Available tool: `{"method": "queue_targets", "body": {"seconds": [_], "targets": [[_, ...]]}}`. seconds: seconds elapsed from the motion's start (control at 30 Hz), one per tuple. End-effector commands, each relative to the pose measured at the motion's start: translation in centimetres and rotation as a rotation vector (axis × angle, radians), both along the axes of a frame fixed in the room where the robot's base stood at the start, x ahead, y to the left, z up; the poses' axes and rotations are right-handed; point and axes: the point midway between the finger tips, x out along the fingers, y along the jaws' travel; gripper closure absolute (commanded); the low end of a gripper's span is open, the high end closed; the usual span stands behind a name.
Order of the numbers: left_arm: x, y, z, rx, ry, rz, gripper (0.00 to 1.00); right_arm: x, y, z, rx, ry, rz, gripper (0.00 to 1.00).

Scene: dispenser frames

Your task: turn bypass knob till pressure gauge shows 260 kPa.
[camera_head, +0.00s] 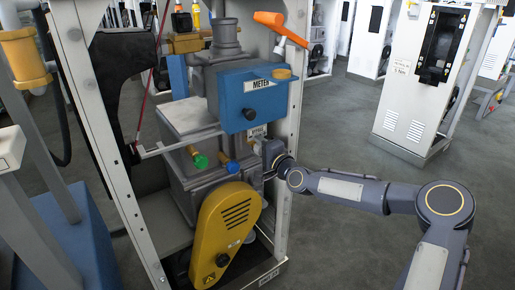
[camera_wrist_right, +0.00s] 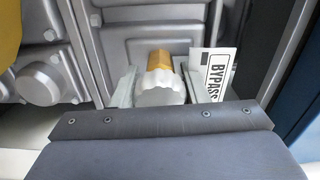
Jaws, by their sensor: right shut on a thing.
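The bypass knob (camera_wrist_right: 158,88) is a pale ribbed cap on a brass stem, seen in the right wrist view. A white BYPASS tag (camera_wrist_right: 217,73) is beside it, partly behind a finger. My right gripper (camera_wrist_right: 159,78) is shut on the knob, one finger on each side. In the head view my right gripper (camera_head: 262,147) reaches the pump unit from the right, just below the blue METER box (camera_head: 250,98), and mostly hides the knob. No pressure gauge dial is readable in either view. My left gripper is not in view.
A green knob (camera_head: 200,161) and a blue knob (camera_head: 231,167) stick out left of my right gripper. A yellow guard (camera_head: 226,235) is below. A white frame post (camera_head: 285,190) stands close to my right arm. Open grey floor lies to the right.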

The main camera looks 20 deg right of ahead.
Motion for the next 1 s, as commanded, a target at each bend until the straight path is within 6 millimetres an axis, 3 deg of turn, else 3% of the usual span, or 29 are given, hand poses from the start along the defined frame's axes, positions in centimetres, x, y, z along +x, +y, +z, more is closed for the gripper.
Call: {"method": "queue_targets", "body": {"seconds": [0.77,0.8,0.97,1.0], "targets": [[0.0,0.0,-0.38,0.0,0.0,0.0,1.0,-0.01,-0.01,-0.09,0.103,0.039,0.0,0.82],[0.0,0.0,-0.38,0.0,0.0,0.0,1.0,-0.01,-0.01,-0.09,0.103,0.039,0.0,0.58],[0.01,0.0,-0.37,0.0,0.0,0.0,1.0,-0.01,-0.01,-0.07,0.102,0.039,0.0,0.38],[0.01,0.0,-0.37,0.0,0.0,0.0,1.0,-0.01,-0.01,-0.06,0.102,0.039,0.0,0.38]]}}
